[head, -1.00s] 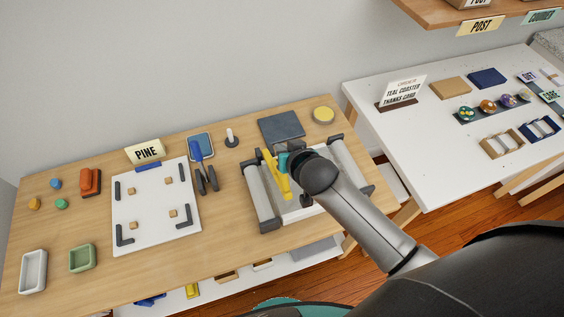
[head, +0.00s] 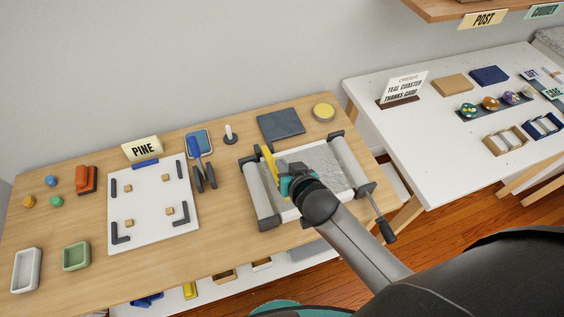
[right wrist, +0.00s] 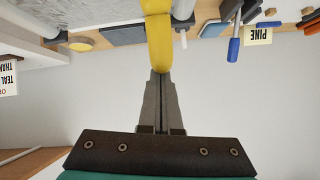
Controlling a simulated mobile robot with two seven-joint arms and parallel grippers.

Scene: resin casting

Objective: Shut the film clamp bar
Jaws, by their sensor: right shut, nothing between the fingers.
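The film clamp bar (head: 267,160) is yellow and lies along the left roller side of the film frame (head: 263,200) in the head view. My right gripper covers its near part, so I cannot tell from here whether it is fully down. In the right wrist view the yellow bar (right wrist: 158,35) runs straight ahead of my right gripper (right wrist: 160,75). The fingers are shut with nothing between them, and their tips are at or touching the bar's end. In the head view my right gripper (head: 279,166) is over the frame's left part. My left gripper is not in view.
A crank handle (head: 387,232) sticks out at the frame's near right corner. Left of the frame are a blue-handled tool (head: 195,150) and a white board (head: 150,215). A dark slab (head: 281,126) and a yellow disc (head: 323,111) lie behind it.

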